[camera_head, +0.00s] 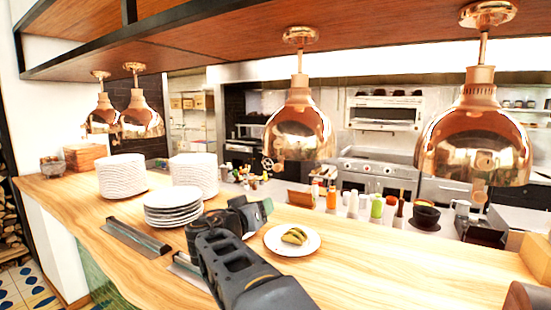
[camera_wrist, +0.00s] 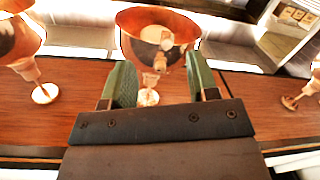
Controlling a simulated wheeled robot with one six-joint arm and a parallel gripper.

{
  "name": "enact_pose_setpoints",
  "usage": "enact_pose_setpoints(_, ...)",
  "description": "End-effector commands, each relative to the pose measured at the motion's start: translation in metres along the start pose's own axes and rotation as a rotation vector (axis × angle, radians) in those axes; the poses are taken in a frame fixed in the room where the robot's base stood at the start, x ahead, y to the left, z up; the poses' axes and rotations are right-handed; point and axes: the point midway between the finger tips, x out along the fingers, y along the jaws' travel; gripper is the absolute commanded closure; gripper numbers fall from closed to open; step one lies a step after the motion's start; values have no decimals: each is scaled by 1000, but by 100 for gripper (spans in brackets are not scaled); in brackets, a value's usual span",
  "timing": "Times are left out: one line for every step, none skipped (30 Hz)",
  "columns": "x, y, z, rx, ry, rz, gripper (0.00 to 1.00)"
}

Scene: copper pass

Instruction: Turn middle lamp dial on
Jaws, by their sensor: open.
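Copper heat lamps hang from the wooden shelf in the head view. One large lamp (camera_head: 300,130) hangs near the centre, with a small round knob (camera_head: 278,168) on its lower front. In the wrist view, which looks inverted, a copper lamp (camera_wrist: 135,25) lies beyond my gripper (camera_wrist: 158,65), framed between its two green fingers. Small round copper knobs (camera_wrist: 166,41) show on that lamp. The fingers are open, apart and empty. I cannot tell whether they touch the lamp.
Another large lamp (camera_head: 475,140) hangs at right, and two smaller-looking lamps (camera_head: 140,115) at left. Plate stacks (camera_head: 122,176), a plate with food (camera_head: 292,240) and bottles (camera_head: 377,207) stand on or behind the wooden counter (camera_head: 390,270). The shelf (camera_head: 240,35) runs overhead.

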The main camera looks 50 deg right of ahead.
Motion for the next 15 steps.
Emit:
enact_pose_setpoints(9,0,-10,31,72,32,46)
enact_pose_setpoints(12,2,-19,53,118,47,46)
enact_pose_setpoints(16,3,-29,77,174,62,46)
enact_pose_setpoints(19,4,-36,94,215,71,46)
enact_pose_setpoints(21,4,-42,108,249,78,46)
enact_pose_setpoints(23,5,-50,126,292,83,46)
enact_pose_setpoints(24,6,-55,137,321,86,46)
enact_pose_setpoints(25,5,-59,146,345,87,46)
enact_pose_setpoints(26,5,-64,156,373,88,46)
enact_pose_setpoints(26,6,-68,162,391,89,46)
enact_pose_setpoints(28,6,-71,168,406,89,46)
enact_pose_setpoints(29,6,-74,173,420,90,46)
enact_pose_setpoints(31,7,-77,176,429,89,46)
enact_pose_setpoints(33,7,-80,177,435,89,46)
enact_pose_setpoints(37,8,-83,179,440,89,46)
